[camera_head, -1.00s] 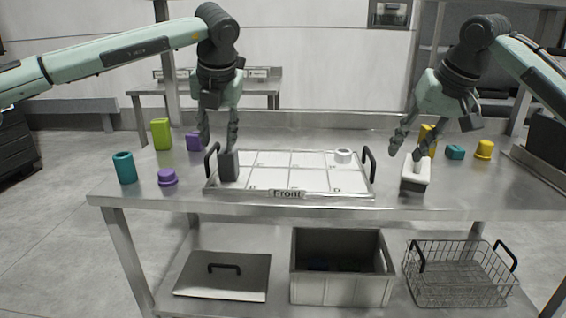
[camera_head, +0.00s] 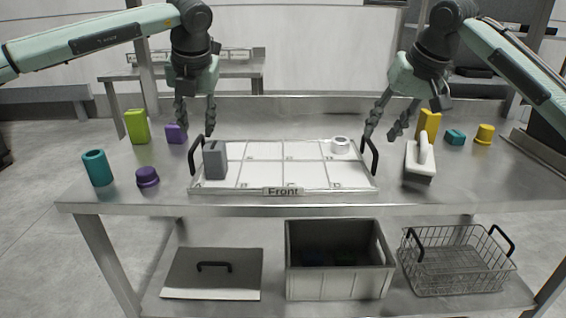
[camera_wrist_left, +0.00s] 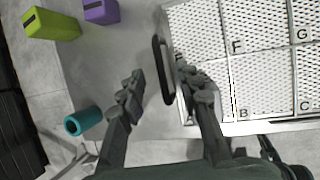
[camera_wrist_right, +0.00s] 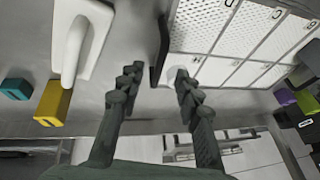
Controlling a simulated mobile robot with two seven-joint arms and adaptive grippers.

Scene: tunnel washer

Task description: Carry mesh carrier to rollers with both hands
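The mesh carrier (camera_head: 283,190) is a flat tray with a white perforated floor split into lettered cells, a "Front" plate and a black handle at each end. It rests on the metal table. A grey block (camera_head: 215,160) stands in its front left cell and a white ring (camera_head: 340,144) lies in a back right cell. My left gripper (camera_head: 196,128) is open above the left handle (camera_wrist_left: 163,70), fingers on either side. My right gripper (camera_head: 383,132) is open above the right handle (camera_wrist_right: 160,55), likewise. Neither visibly grips. I cannot identify any rollers.
Left of the carrier stand a green block (camera_head: 137,126), purple block (camera_head: 175,134), teal cup (camera_head: 97,168) and purple knob (camera_head: 147,177). Right are a white-handled tool (camera_head: 420,160) and yellow and teal pieces. A grey bin (camera_head: 338,285) and wire basket (camera_head: 455,265) sit below.

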